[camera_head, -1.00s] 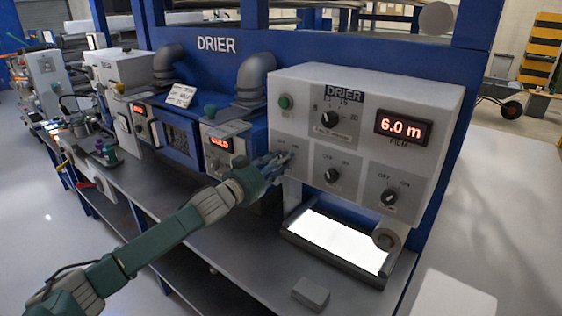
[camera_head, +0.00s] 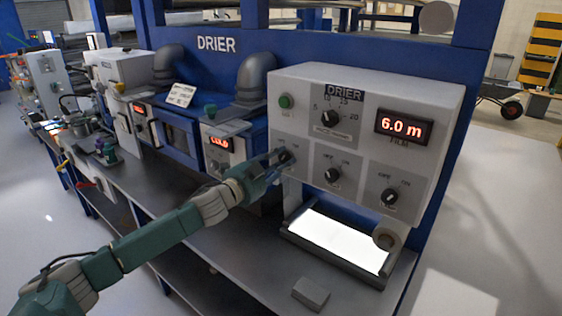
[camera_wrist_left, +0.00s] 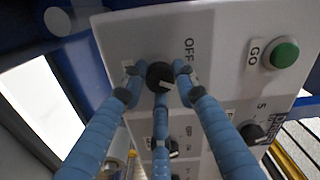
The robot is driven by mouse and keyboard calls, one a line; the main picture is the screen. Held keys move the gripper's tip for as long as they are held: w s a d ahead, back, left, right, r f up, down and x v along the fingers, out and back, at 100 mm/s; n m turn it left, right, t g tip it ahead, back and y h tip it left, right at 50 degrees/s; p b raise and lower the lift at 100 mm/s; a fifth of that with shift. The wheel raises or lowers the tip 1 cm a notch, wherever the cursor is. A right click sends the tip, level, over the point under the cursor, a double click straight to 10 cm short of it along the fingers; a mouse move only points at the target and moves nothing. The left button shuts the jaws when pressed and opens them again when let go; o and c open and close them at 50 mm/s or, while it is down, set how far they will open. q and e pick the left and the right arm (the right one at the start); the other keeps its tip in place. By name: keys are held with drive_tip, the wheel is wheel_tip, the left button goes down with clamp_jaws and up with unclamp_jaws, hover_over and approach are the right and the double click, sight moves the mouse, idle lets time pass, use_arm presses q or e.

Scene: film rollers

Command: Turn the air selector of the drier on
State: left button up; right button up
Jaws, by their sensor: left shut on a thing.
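The drier's control box (camera_head: 360,85) is pale grey, with a lower row of dark OFF/ON selector knobs. My left gripper (camera_head: 275,160) is at the leftmost selector knob (camera_head: 285,156), whose label I cannot read. In the left wrist view, the blue fingers of the gripper (camera_wrist_left: 158,82) are shut around this black knob (camera_wrist_left: 159,74), one fingertip on each side and a third below. A white mark shows on the knob, beside the word OFF. The middle selector (camera_head: 332,175) and right selector (camera_head: 390,197) are untouched. My right gripper is out of view.
Above are a green GO button (camera_head: 285,102), a timer dial (camera_head: 330,118) and a red 6.0 m display (camera_head: 403,127). Below is a lit white panel (camera_head: 335,241). A small grey block (camera_head: 311,292) lies on the bench, whose front part is otherwise clear.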

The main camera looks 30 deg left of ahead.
use_arm(q)
drive_tip(key=shift+m, duration=0.4)
drive_tip(key=o, duration=1.1)
drive_tip(key=shift+o, duration=0.2)
drive_tip(key=shift+s, duration=0.1)
drive_tip(key=shift+s+f, duration=0.15)
drive_tip(key=shift+s, duration=0.5)
drive_tip(key=s, duration=1)
drive_tip(key=shift+s+a, duration=0.25)
drive_tip(key=shift+a, duration=0.2)
